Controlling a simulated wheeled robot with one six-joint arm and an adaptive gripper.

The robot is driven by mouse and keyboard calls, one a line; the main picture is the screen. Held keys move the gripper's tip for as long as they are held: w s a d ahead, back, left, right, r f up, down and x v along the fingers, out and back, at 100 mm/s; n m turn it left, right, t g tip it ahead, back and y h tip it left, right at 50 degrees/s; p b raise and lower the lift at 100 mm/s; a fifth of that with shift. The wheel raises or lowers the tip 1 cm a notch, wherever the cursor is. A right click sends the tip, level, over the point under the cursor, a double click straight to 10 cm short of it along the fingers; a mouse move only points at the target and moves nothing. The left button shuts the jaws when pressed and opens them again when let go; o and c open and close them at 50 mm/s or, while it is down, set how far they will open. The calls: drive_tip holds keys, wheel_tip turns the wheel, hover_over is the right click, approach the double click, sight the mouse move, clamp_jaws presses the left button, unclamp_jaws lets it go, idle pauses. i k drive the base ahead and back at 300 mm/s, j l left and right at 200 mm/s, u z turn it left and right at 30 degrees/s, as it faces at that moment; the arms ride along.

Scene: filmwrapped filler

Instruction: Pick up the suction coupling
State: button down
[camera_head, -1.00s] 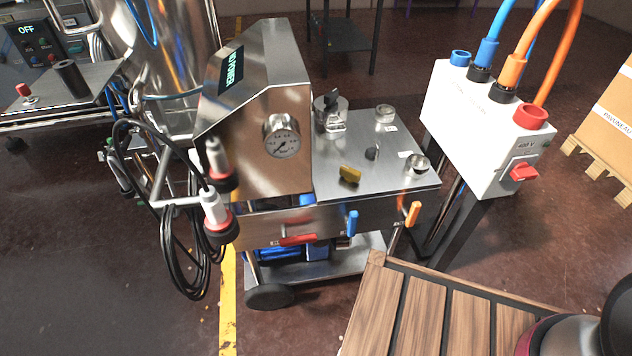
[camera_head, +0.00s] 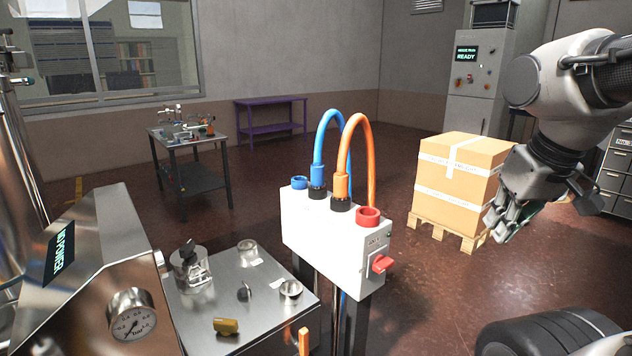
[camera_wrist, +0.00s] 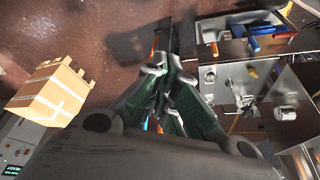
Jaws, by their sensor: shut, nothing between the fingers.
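I cannot tell for sure which part is the suction coupling. A white box (camera_head: 325,240) carries a blue hose coupling (camera_head: 317,186) and an orange hose coupling (camera_head: 341,187), both plugged into its top. On the steel cart top (camera_head: 205,305) stand a clear fitting with a dark knob (camera_head: 189,266), small metal cups (camera_head: 290,290) and a brass-yellow piece (camera_head: 227,326). My gripper (camera_head: 500,222) is shut and empty, well right of the box, pointing down. In the wrist view my gripper (camera_wrist: 165,82) has its dark green-padded fingers together, hiding part of the scene below.
A taped carton (camera_head: 457,185) on a pallet (camera_head: 442,231) stands behind, left of my gripper. A gauge (camera_head: 131,314) sits on the cart housing at lower left. A dark side table (camera_head: 195,170) and a purple table (camera_head: 272,121) stand farther back. Open floor lies between.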

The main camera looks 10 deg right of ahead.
sight(317, 169)
drive_tip(key=i+l+u, duration=0.25)
drive_tip(key=i+l, duration=0.15)
drive_tip(key=i+l+u, duration=0.2)
drive_tip(key=i+l, duration=0.2)
drive_tip(key=i+l+u, duration=0.25)
drive_tip(key=l, duration=0.35)
drive_tip(key=i, duration=0.05)
